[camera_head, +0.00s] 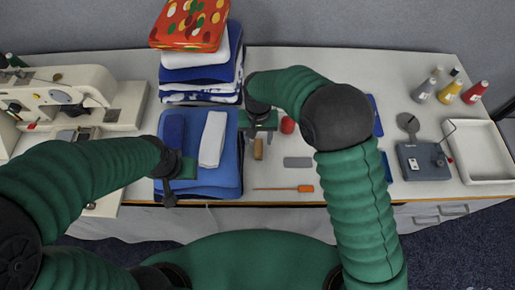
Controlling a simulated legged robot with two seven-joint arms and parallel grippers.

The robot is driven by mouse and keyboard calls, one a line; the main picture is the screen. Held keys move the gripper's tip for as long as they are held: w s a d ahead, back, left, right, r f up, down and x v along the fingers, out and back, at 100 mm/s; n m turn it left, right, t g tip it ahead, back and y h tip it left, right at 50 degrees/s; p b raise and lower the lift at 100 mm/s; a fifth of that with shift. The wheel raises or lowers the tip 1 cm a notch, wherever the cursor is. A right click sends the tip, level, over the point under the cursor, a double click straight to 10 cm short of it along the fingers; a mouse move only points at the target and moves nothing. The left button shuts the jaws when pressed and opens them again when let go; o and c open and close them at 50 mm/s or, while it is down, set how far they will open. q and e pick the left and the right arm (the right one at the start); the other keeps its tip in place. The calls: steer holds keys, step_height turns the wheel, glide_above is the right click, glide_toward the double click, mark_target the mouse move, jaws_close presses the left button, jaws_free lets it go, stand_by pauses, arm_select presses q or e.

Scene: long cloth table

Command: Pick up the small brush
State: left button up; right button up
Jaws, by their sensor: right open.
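A short tan object (258,149), which looks like the small brush, lies on the white table between the blue cloths and a grey block. My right gripper (258,133) points down right at its far end, with its jaws open. The gripper covers part of the brush, and I cannot tell whether they touch. My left gripper (169,193) hangs over the near left part of the folded blue cloth, away from the brush. Its jaws are too dark and small to read.
An orange-handled screwdriver (290,189) and a grey block (298,162) lie near the brush. A red round object (287,125) is right of my gripper. Folded blue cloths (222,180), a sewing machine (60,90), thread spools (448,92) and a white tray (493,180) stand around.

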mark_target(259, 147)
steer(key=shift+f, duration=0.45)
steer(key=f, duration=0.5)
steer(key=shift+s+d, duration=0.2)
steer(key=shift+d, duration=0.05)
steer(key=shift+a+r, duration=0.1)
steer(key=shift+a, duration=0.25)
steer(key=c, duration=0.7)
steer(key=shift+d, duration=0.1)
jaws_close()
steer(key=shift+d, duration=0.1)
